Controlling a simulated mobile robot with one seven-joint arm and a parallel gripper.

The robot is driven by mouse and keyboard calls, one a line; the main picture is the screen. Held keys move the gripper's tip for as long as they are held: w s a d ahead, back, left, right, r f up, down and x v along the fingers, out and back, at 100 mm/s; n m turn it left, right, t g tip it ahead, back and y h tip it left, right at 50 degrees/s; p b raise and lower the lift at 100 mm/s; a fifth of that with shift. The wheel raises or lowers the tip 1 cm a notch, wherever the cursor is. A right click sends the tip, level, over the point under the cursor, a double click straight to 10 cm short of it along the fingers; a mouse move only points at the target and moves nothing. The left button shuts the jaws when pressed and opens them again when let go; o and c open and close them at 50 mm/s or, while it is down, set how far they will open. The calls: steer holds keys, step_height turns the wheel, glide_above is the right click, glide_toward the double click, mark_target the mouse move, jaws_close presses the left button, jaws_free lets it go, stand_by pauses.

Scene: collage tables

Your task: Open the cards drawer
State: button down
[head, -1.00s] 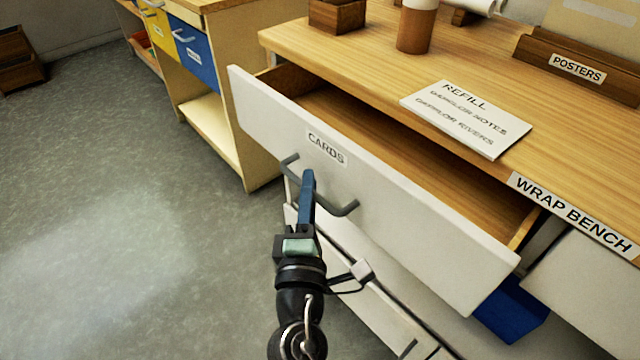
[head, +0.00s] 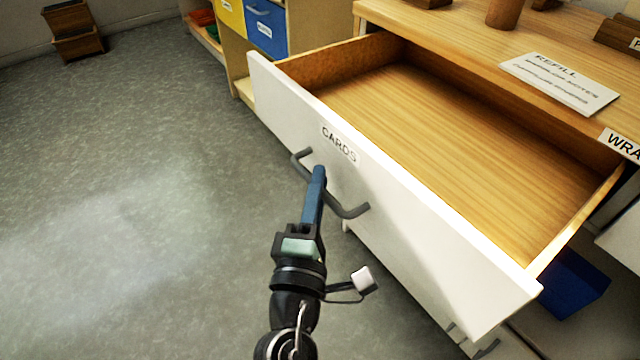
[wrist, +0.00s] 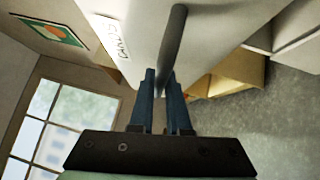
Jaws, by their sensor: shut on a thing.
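The cards drawer (head: 400,200) has a white front with a CARDS label and a grey bar handle (head: 353,211). It stands far out of the wrap bench, and its wooden inside (head: 450,130) looks empty. My gripper (head: 319,172) is shut on the handle near its middle. In the wrist view the blue fingers (wrist: 160,85) close around the grey handle (wrist: 173,35), beside the CARDS label (wrist: 106,35).
The wrap bench top (head: 460,35) carries a REFILL card (head: 560,82) and a brown cylinder (head: 504,12). A blue box (head: 565,283) is below the drawer at right. A cabinet with a blue drawer (head: 265,27) stands behind. The grey floor (head: 130,200) at left is clear.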

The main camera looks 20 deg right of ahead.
steer(key=shift+d, duration=0.1)
steer(key=c, duration=0.9)
jaws_free()
steer(key=shift+b+v, duration=1.25)
steer(key=shift+v, duration=5.25)
steer(key=shift+r, duration=0.1)
